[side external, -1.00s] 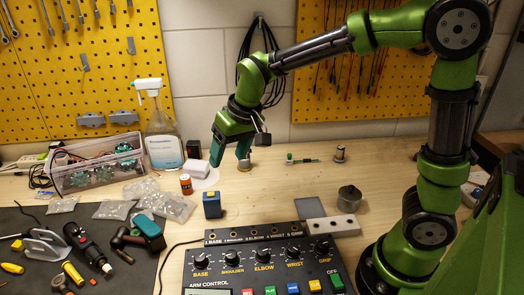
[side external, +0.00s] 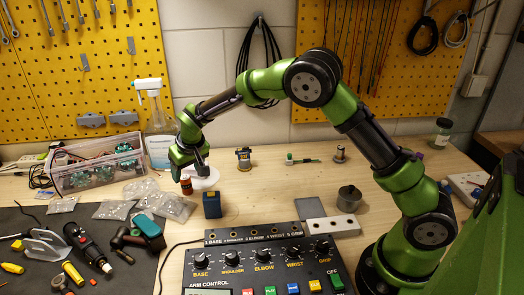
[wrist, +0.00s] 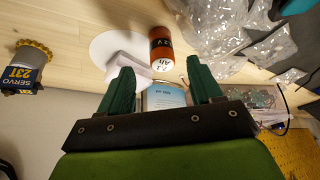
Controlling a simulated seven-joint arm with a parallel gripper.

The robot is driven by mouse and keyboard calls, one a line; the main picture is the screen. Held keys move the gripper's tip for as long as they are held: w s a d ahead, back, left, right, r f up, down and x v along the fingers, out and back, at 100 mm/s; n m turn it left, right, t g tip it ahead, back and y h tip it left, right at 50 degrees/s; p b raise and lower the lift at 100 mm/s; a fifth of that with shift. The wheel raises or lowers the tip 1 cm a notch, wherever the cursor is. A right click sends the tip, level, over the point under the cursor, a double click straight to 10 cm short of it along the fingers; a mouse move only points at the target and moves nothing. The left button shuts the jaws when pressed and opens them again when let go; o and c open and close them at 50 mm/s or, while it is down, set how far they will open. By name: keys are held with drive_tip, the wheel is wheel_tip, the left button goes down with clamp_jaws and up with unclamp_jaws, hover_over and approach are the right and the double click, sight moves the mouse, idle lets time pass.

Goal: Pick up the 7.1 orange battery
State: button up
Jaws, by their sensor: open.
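The orange battery (side external: 186,186) stands upright on the wooden bench, right of the clear plastic bags. In the wrist view the orange battery (wrist: 161,45) has a black band and a pale end marked 7.1 Ah. My gripper (side external: 188,172) is just above and close to it in the side view. In the wrist view my gripper (wrist: 161,82) is open, with its two green fingers apart and nothing between them. The battery appears beyond the fingertips, roughly in line with the gap. I cannot tell the exact distance.
A white block (wrist: 128,72) on a white disc (wrist: 106,43) lies beside the battery. A blue box (side external: 212,206) stands in front of it. A servo (side external: 244,160) is to the right.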

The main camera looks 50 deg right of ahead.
sight(185, 178)
drive_tip(key=x, duration=0.6)
drive_tip(key=shift+w+a+f, duration=0.1)
drive_tip(key=shift+w+f, duration=0.1)
drive_tip(key=shift+w, duration=0.15)
drive_tip(key=c, duration=1.1)
